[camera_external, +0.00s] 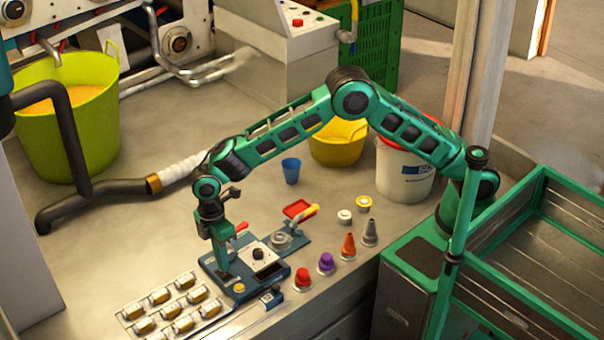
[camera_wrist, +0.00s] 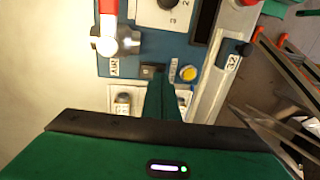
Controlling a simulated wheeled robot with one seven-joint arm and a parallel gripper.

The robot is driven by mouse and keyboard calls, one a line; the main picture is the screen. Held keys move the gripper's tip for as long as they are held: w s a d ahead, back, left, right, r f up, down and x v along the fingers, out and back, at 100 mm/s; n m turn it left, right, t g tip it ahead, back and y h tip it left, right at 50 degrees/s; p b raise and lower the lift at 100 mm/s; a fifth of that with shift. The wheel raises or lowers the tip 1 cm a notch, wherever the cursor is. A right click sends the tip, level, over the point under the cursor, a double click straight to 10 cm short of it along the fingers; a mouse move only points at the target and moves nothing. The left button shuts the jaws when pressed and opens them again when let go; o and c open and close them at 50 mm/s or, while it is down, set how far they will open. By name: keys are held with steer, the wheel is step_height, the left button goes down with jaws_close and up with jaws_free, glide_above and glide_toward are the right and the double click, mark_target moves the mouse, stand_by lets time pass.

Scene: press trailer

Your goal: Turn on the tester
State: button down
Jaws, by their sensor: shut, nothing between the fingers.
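The tester looks to be the blue device (camera_external: 272,279) on the bench, with a white dial panel (camera_external: 262,261) and a red-handled lever (camera_external: 241,227). In the wrist view its blue plate (camera_wrist: 152,47) carries a small black switch (camera_wrist: 149,71), a yellow button (camera_wrist: 188,73) and a dial (camera_wrist: 166,5). My gripper (camera_external: 224,272) points down at the near-left end of the device. Its shut green fingers (camera_wrist: 160,84) appear just beside the black switch, left of the yellow button, and hold nothing. They partly hide the plate, and I cannot tell whether they touch the switch.
A rack of several small yellow-and-white items (camera_external: 172,311) lies left of the device. Red (camera_external: 302,280), purple (camera_external: 326,263), orange (camera_external: 348,246) and grey (camera_external: 369,233) pieces stand to its right.

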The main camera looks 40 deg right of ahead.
steer(key=shift+s+f, duration=0.1)
steer(key=shift+f, duration=0.85)
steer(key=shift+s, duration=0.1)
